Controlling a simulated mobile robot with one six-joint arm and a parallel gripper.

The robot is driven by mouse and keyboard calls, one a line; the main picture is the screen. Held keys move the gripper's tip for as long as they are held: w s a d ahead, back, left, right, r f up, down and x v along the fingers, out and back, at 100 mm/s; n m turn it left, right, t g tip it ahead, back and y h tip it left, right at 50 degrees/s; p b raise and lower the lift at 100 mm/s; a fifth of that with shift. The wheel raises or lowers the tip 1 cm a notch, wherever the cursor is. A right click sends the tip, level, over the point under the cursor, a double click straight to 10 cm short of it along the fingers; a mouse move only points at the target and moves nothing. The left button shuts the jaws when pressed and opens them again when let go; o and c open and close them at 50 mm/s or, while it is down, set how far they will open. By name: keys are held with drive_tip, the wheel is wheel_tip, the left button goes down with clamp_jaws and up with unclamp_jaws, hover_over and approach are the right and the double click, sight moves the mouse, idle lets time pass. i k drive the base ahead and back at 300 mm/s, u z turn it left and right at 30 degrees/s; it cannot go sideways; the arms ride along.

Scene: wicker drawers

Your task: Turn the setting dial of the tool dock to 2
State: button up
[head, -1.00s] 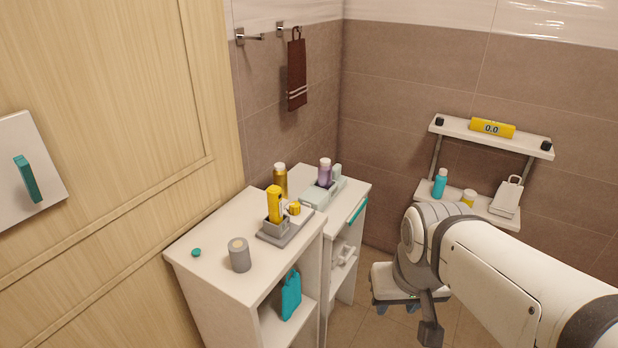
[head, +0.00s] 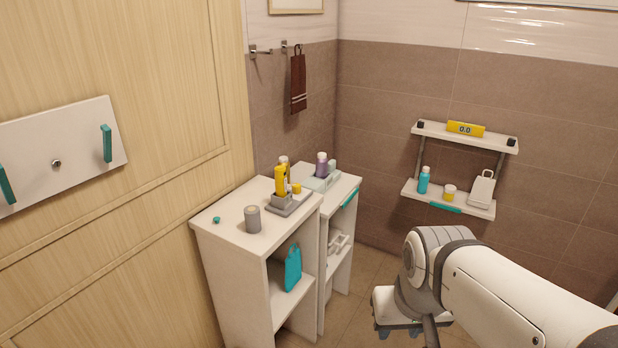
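The tool dock (head: 283,208) is a grey block on top of the near white cabinet. A yellow tool (head: 280,180) stands upright in it. A small yellow knob (head: 296,188), which looks like the setting dial, sits at the dock's right rear. Its marks are too small to read. My arm reaches in from the lower right, well apart from the dock, and bends down.
A grey cylinder (head: 252,219) and a teal cap (head: 216,220) share the near cabinet top (head: 225,232). A second cabinet behind holds a pale tray (head: 322,182) with bottles. A wall shelf (head: 462,203) is at right. Floor is clear between cabinets and arm.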

sight(296, 187)
drive_tip(key=u, duration=0.15)
drive_tip(key=i, duration=0.9)
drive_tip(key=z, duration=0.05)
